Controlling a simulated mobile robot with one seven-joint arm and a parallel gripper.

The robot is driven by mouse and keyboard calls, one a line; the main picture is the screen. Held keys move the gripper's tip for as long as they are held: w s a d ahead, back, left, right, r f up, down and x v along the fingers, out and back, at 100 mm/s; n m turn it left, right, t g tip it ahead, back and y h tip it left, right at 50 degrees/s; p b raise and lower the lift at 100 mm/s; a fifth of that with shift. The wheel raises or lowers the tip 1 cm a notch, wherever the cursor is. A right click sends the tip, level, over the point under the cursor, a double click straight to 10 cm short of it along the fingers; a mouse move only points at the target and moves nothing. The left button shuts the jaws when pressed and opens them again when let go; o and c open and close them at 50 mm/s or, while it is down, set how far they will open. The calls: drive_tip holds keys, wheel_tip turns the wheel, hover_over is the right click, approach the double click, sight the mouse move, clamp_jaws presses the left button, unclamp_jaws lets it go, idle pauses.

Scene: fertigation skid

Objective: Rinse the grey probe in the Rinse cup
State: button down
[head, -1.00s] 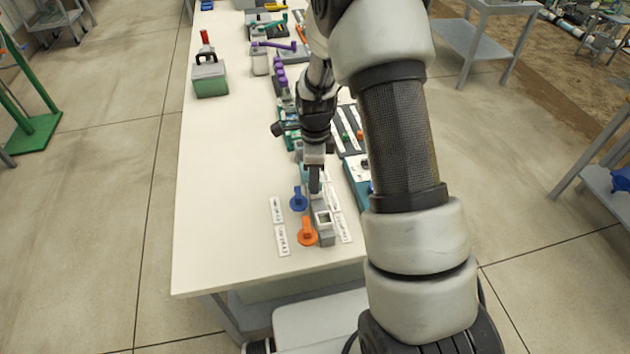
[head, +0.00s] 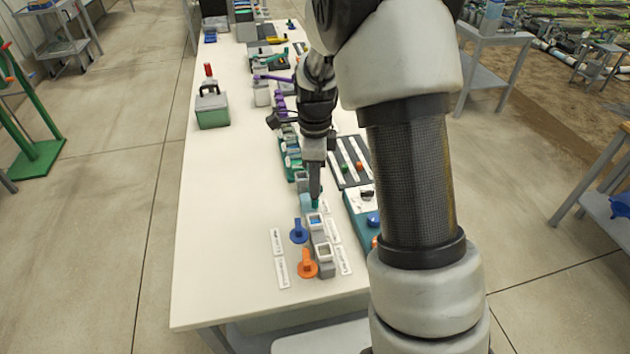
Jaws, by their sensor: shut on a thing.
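My gripper (head: 315,197) points down over the row of small grey cups on the white bench. It is shut on a slim grey piece that looks like the grey probe; the arm and fingers hide most of it. A small teal bit shows by the fingertips. Just in front of the tips is a grey square cup with blue inside (head: 315,222). Nearer is another grey cup with a pale inside (head: 324,252). A further grey cup (head: 302,180) stands beyond, left of the fingers. White labels lie alongside, too small to read, so I cannot tell which is the Rinse cup.
A blue-handled piece (head: 298,232) and an orange one (head: 306,265) stand left of the cups. A dark tray with white strips (head: 350,160) is at right. A green box (head: 211,108) stands far left.

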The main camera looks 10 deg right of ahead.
drive_tip(key=w+f, duration=0.3)
drive_tip(key=w, duration=0.6)
wheel_tip(320, 180, down, 7)
drive_tip(key=b, duration=0.5)
drive_tip(key=shift+w+f, duration=0.2)
drive_tip(key=shift+r+p, duration=0.5)
drive_tip(key=shift+r, duration=0.35)
drive_tip(key=shift+f, duration=0.1)
drive_tip(key=shift+f+b, duration=0.45)
drive_tip(key=shift+f, duration=0.3)
drive_tip(key=shift+r, duration=0.15)
drive_tip(key=shift+r+p, duration=0.6)
drive_tip(key=shift+r, duration=0.1)
